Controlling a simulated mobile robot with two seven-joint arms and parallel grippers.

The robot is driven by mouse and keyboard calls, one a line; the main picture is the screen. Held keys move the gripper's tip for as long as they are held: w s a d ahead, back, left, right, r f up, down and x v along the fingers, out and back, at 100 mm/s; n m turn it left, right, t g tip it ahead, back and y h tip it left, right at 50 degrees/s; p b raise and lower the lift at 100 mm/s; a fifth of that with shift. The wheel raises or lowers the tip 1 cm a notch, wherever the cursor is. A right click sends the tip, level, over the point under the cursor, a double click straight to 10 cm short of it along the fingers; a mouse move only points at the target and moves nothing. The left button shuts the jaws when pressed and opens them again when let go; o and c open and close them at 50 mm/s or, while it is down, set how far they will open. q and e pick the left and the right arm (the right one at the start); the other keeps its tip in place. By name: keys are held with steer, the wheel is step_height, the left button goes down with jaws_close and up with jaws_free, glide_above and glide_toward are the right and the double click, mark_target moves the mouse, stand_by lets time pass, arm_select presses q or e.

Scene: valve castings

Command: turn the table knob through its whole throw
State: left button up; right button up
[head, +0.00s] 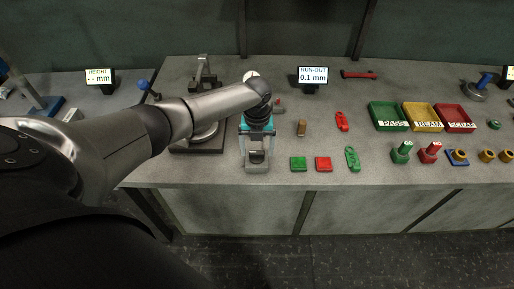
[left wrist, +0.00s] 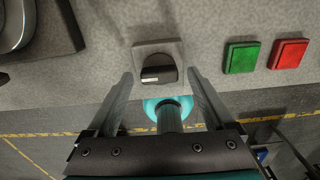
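The table knob (left wrist: 158,74) is black and round with a pale pointer mark, on a light square plate (left wrist: 143,50) near the table's front edge. In the left wrist view it lies between and just beyond the fingertips of my left gripper (left wrist: 160,75). The fingers are apart, one on each side of the knob, with a gap visible to each side. In the head view my left gripper (head: 257,152) points down over the front of the table and hides most of the knob. My right gripper is in neither view.
A green square button (head: 298,164) and a red one (head: 323,164) sit right of the knob. A gauge stand (head: 204,78) with a round table stands left. Green (head: 373,118), yellow (head: 408,119) and red trays (head: 441,119) stand right, with several castings before them. The run-out display (head: 313,90) stands behind.

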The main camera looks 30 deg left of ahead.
mark_target(257, 152)
arm_select(q)
step_height(257, 152, up, 15)
steer(key=p, duration=0.1)
steer(key=shift+r, duration=0.15)
stand_by(0.5)
stand_by(0.4)
